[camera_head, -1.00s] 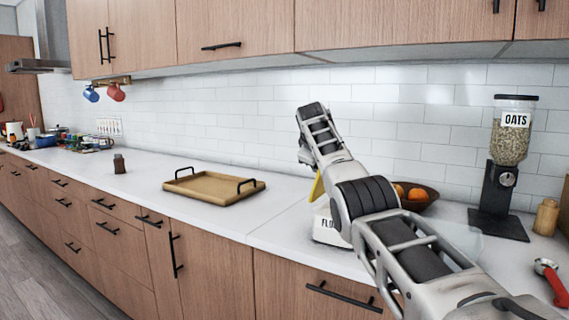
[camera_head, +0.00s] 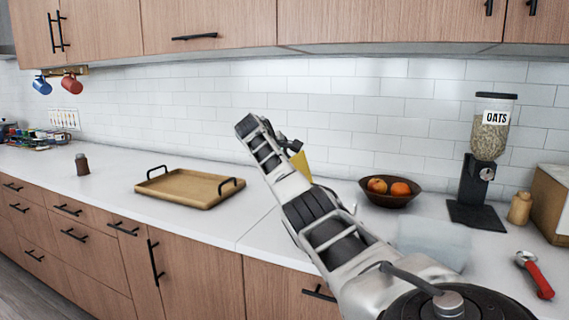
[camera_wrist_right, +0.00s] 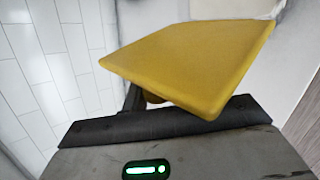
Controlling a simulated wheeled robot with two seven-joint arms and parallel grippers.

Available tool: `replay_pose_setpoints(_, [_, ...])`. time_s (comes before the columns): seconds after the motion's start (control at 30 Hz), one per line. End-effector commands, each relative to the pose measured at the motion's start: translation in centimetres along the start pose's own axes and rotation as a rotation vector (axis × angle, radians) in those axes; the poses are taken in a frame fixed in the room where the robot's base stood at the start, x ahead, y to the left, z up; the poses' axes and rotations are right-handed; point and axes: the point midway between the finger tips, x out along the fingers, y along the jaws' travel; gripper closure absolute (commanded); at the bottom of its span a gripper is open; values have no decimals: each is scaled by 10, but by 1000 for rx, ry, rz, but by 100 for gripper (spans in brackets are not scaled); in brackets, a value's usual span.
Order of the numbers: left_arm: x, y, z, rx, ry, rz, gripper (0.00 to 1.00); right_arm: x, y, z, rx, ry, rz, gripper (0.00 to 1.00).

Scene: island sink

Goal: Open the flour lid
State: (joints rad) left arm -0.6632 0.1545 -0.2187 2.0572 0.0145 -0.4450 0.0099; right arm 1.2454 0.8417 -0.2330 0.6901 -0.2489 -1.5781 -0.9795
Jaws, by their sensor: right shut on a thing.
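A yellow, flat, slab-like piece (camera_head: 300,164), which looks like the flour lid, shows just past the end of my right arm in the head view. In the right wrist view the yellow lid (camera_wrist_right: 195,65) fills the middle, tilted, in front of my jaws. My right gripper (camera_head: 290,146) is shut on it and holds it above the counter; its dark finger (camera_wrist_right: 134,98) shows partly under the lid. The flour container itself cannot be made out now; my arm covers the counter there. My left gripper is not in view.
A wooden tray (camera_head: 170,193) with black handles lies left of my arm. A bowl (camera_head: 390,199) of oranges, an oats dispenser (camera_head: 485,165), a clear board (camera_head: 435,242) and a red-handled tool (camera_head: 539,279) are to the right. Upper cabinets (camera_head: 385,22) hang above.

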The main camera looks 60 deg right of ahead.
Motion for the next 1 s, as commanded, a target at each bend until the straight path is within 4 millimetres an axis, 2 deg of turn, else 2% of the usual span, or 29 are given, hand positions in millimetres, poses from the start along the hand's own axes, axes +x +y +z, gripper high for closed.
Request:
replay_pose_setpoints(0.4, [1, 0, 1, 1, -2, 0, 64, 1, -1, 0, -7, -5, -1, 100])
replay_pose_setpoints(0.43, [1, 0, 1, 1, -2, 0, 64, 2, -1, 0, -7, -5, -2, 67])
replay_pose_setpoints(0.5, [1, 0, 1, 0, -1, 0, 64, 1, -1, 0, -7, -5, -2, 50])
replay_pose_setpoints(0.83, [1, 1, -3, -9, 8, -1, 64, -2, -1, 0, -5, -4, 0, 50])
replay_pose_setpoints(1.0, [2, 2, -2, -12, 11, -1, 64, -22, -1, -1, -4, -1, 3, 50])
